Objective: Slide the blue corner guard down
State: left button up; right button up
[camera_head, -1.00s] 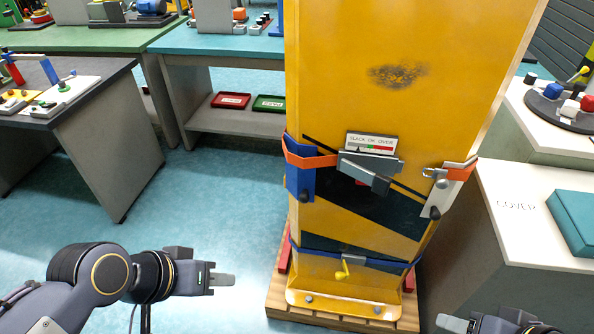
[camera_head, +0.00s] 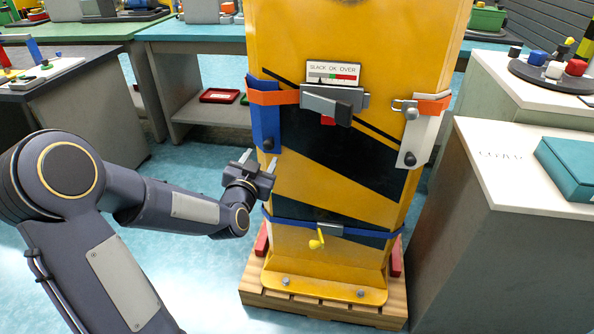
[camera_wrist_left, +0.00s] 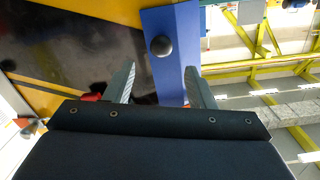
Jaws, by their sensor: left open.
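The blue corner guard (camera_head: 265,118) sits upright on the left front edge of the yellow cabinet (camera_head: 350,25), with a dark round knob (camera_head: 268,144) near its lower end. An orange strap (camera_head: 272,97) crosses over its upper part. My left gripper (camera_head: 259,160) is open and empty just below the guard's lower end, fingers pointing up. In the left wrist view the blue guard (camera_wrist_left: 176,25) and its knob (camera_wrist_left: 161,46) stand ahead between the two open fingers (camera_wrist_left: 160,70), apart from them. My right gripper is out of view.
A grey ratchet buckle (camera_head: 335,101) with a slack gauge (camera_head: 333,73) sits on the cabinet front. A white guard (camera_head: 420,130) is on the right edge. A blue lower strap (camera_head: 285,223) crosses below. A wooden pallet (camera_head: 320,310) is underneath; a white-topped counter (camera_head: 500,150) stands right.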

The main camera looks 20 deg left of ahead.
aim_at(268, 147)
pick_arm(q)
jog(key=shift+t, duration=0.3)
jog(key=x, duration=0.8)
jog(key=shift+f, duration=0.3)
jog(key=shift+a, duration=0.1)
grip_shut()
